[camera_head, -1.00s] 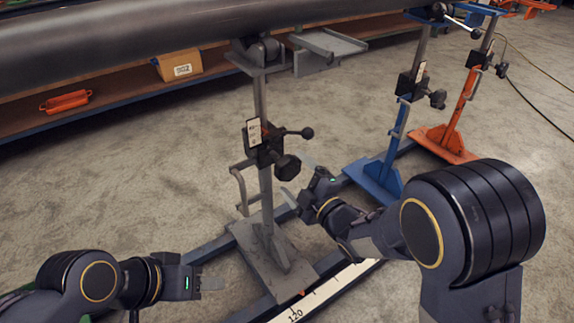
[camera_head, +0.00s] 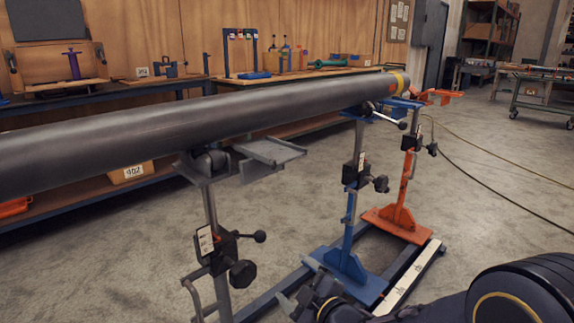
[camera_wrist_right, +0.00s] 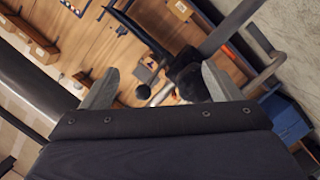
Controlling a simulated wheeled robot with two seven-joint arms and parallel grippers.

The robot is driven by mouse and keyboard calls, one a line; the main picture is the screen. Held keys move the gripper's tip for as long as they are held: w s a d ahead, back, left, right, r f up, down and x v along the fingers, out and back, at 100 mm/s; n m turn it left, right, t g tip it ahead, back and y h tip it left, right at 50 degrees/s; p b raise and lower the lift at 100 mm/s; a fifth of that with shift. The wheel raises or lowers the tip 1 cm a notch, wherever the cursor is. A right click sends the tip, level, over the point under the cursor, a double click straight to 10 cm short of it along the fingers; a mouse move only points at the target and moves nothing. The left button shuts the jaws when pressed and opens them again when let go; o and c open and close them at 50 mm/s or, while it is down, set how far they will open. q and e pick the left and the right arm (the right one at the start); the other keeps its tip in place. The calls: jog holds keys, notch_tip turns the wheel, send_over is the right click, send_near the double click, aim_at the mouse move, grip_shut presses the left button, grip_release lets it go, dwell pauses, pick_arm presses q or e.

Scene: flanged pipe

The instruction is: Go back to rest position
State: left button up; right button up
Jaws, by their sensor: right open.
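My right gripper (camera_head: 296,300) is at the bottom of the head view, low beside the grey stand. In the right wrist view its two fingers (camera_wrist_right: 157,88) are spread apart with nothing gripped between them. A black knob and lever of a stand (camera_wrist_right: 185,75) show beyond the fingertips there. I cannot tell whether they touch. My left gripper is outside the head view. The long dark pipe (camera_head: 200,120) lies across the stands, with a yellow band at its far end.
A grey stand (camera_head: 212,215), a blue stand (camera_head: 345,260) and an orange stand (camera_head: 398,215) stand under the pipe. A workbench (camera_head: 140,88) with tools runs behind it. A cable (camera_head: 490,180) lies on open floor at right.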

jog(key=s+d+m+g+h, duration=0.2)
jog(key=s+d+m, duration=0.35)
jog(key=d, duration=0.25)
jog(key=s+d+m+g+h, duration=0.1)
jog(key=s+d+m+h, duration=0.25)
jog(key=d+m, duration=0.4)
jog(key=s+d+m+g, duration=0.2)
jog(key=s+m, duration=0.1)
jog(key=s, duration=0.7)
jog(key=s+d+m+g, duration=0.2)
jog(key=s+g, duration=0.1)
jog(key=s, duration=0.7)
notch_tip(320, 180, up, 37)
jog(key=p, duration=3.7)
jog(key=shift+w+a+f, duration=0.15)
jog(key=shift+w, duration=0.1)
